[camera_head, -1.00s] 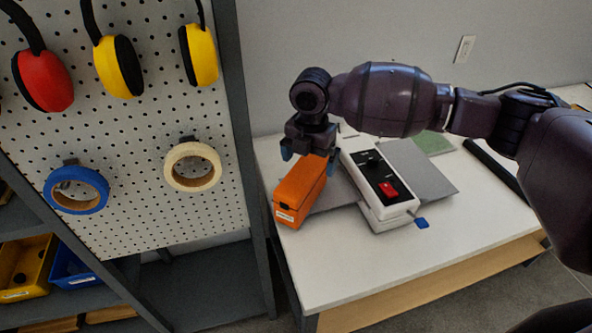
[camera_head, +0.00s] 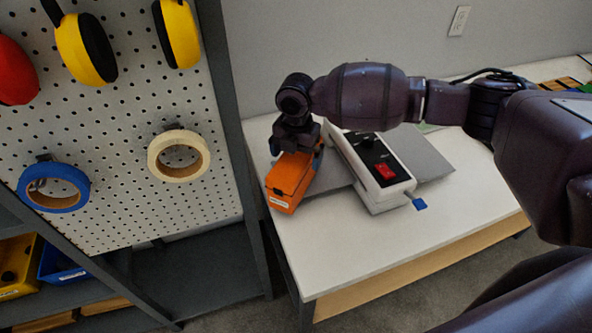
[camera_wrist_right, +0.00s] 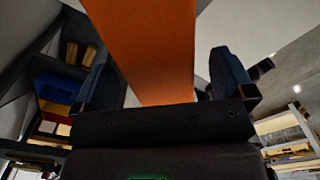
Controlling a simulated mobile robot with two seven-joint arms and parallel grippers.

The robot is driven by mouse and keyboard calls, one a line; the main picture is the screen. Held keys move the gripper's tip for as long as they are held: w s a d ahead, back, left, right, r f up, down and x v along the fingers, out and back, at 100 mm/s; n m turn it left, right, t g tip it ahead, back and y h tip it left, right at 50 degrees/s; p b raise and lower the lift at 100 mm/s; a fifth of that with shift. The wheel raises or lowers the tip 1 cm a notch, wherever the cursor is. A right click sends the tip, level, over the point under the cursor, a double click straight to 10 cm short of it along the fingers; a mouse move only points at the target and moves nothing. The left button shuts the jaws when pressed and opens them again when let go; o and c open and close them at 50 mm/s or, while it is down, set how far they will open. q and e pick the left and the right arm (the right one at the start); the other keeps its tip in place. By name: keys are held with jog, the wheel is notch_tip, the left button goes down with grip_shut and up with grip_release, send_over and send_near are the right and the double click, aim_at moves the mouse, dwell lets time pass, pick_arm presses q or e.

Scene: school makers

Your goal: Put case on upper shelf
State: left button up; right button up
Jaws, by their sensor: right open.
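The orange case (camera_head: 288,182) lies on the white table near its left edge, with a small white label on its near end. My right gripper (camera_head: 297,148) is over the far part of the case, pointing down, with its fingers on either side of it. In the right wrist view the case (camera_wrist_right: 152,45) runs between the two open dark blue fingers (camera_wrist_right: 168,82), with a visible gap on each side. My left gripper is not in view. The shelf unit (camera_head: 205,285) stands at the left; its grey lower board is partly visible.
A white and black device with a red switch (camera_head: 385,172) stands just right of the case. A pegboard holds ear muffs (camera_head: 85,48), blue tape (camera_head: 54,190) and cream tape (camera_head: 178,157). Yellow (camera_head: 20,270) and blue bins sit lower left. The front of the white table (camera_head: 330,255) is clear.

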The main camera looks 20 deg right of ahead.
jog(key=shift+w+f, duration=0.15)
jog(key=shift+f, duration=1.4)
jog(key=c, duration=1.3)
